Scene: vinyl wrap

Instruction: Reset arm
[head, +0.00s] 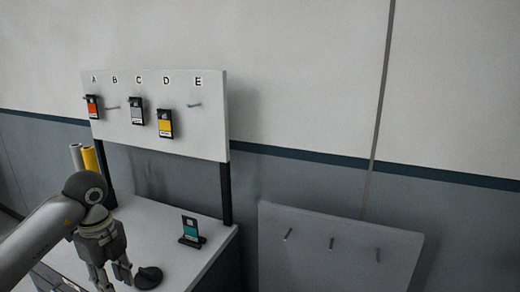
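My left arm comes in from the left, and its gripper (113,278) points down over the white bench top (160,237). Its fingers look spread, with nothing seen between them, though the tips reach the bottom of the picture. A dark round object (149,277) lies on the bench just right of the fingers. I cannot tell whether they touch it. My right gripper is not in view.
A white board (186,136) has pegs lettered A to E. A teal card (190,228) stands on the bench. A grey panel (340,262) has three bare pegs.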

